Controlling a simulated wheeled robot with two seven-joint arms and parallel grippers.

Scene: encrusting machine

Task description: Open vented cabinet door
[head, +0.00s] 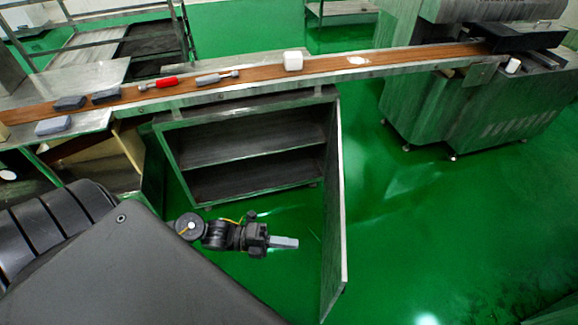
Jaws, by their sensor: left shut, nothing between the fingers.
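The cabinet (180,167) stands under the conveyor, with its front open and two bare shelf levels showing inside. Its door (333,215) is swung wide out from the right side of the opening and is seen nearly edge-on. Vents on it cannot be made out from this angle. My left gripper (297,243) is in front of the cabinet, left of the door and apart from it. Its fingers are together, with nothing between them, and point right toward the door's inner face. My right gripper is not in view.
A brown conveyor belt (240,82) runs above the cabinet, carrying a red-handled tool (166,82), a grey-handled tool (208,79), dark blocks (70,103) and a white block (293,60). A large machine (470,110) stands at right. Green floor (430,220) is clear right of the door.

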